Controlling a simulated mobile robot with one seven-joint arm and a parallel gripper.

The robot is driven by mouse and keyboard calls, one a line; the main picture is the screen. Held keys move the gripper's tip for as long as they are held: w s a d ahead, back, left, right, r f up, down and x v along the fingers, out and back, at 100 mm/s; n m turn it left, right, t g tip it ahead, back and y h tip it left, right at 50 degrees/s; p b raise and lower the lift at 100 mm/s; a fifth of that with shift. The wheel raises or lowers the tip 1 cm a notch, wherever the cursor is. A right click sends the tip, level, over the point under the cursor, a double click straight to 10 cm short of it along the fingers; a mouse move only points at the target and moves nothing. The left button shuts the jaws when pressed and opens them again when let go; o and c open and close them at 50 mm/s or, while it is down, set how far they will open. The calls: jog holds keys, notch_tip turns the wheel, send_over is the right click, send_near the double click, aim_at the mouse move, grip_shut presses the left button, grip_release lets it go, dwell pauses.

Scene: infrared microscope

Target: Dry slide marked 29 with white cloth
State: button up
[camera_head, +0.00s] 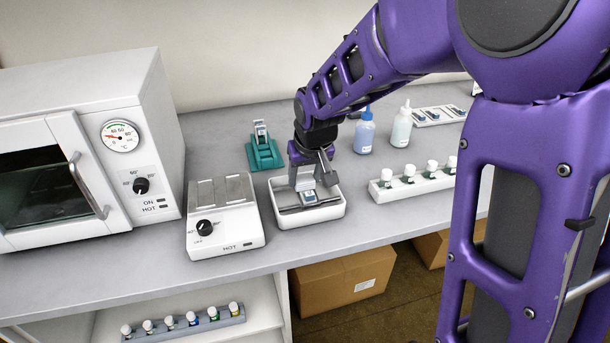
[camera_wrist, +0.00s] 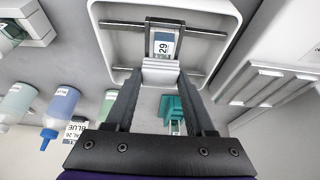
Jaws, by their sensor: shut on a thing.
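The slide marked 29 (camera_wrist: 164,46) shows its label in the wrist view, in front of my fingertips. In the head view the slide (camera_head: 309,197) is at the white tray with rails (camera_head: 340,211). My gripper (camera_head: 304,186) reaches down over this tray. I cannot tell whether the slide touches the rails.
A white hot plate (camera_head: 226,222) stands close left of the tray, with an oven (camera_head: 75,150) beyond it. A teal stand (camera_head: 264,155) is behind. Bottles (camera_head: 365,133) and a white rack of vials (camera_head: 408,184) stand to the right. The counter's front edge is close.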

jog(key=shift+w, duration=0.15)
jog(key=shift+w+a, duration=0.1)
jog(key=shift+w, duration=0.3)
jog(key=shift+s+d+f, duration=0.1)
jog(key=shift+s+d, duration=0.05)
jog(key=shift+s, duration=0.4)
jog(key=shift+s+d, duration=0.15)
jog(key=shift+s, duration=0.4)
jog(key=shift+w, duration=0.1)
jog(key=shift+w+a, duration=0.15)
jog(key=shift+w, duration=0.35)
jog(key=shift+w+a, duration=0.15)
jog(key=shift+w, duration=0.35)
jog(key=shift+s, duration=0.1)
